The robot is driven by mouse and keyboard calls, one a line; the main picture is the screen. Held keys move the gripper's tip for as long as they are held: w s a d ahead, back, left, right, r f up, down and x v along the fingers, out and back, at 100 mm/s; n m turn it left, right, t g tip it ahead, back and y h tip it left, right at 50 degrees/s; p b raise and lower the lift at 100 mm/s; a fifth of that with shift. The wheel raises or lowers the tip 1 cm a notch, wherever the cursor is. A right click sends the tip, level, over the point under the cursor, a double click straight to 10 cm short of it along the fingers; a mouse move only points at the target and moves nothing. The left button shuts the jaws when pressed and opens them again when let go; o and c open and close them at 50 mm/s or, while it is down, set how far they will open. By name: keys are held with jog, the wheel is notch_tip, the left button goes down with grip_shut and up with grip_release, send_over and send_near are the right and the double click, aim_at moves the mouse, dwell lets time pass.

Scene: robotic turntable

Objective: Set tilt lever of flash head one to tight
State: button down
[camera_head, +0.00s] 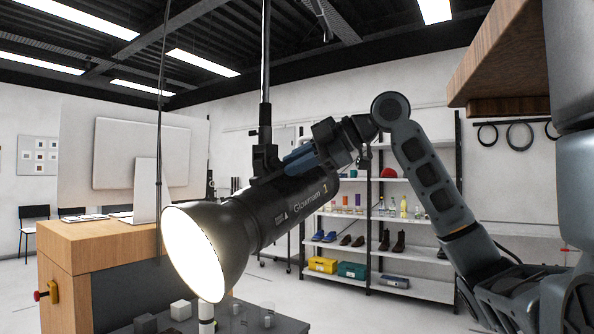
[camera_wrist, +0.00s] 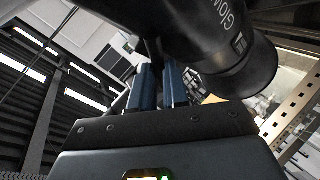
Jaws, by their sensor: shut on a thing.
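Flash head one (camera_head: 262,222) is a black cylinder marked "Glowmam 1". It hangs from a vertical pole by a black tilt bracket (camera_head: 265,158), with its lit white face (camera_head: 193,254) pointing down to the left. My gripper (camera_head: 288,164) reaches in from the right with its blue fingers against the bracket, just above the barrel. In the wrist view, the two blue fingers (camera_wrist: 160,78) stand a little apart, beside the black barrel (camera_wrist: 222,45). They are shut on the tilt lever, which is mostly hidden between them and the bracket. I cannot read the lever's exact angle.
A wooden cabinet (camera_head: 100,240) stands at the left. A dark table (camera_head: 285,325) with small white and grey blocks lies below the lamp. A hanging cable (camera_head: 161,120) runs down left of the head. Shelves (camera_head: 415,287) with shoes and boxes stand behind.

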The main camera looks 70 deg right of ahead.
dwell(0.3)
jog(key=c, duration=1.1)
grip_release()
jog(key=v, duration=0.7)
jog(key=shift+s+r+b, duration=0.15)
jog(key=shift+s+b, duration=0.2)
jog(key=shift+b, duration=0.1)
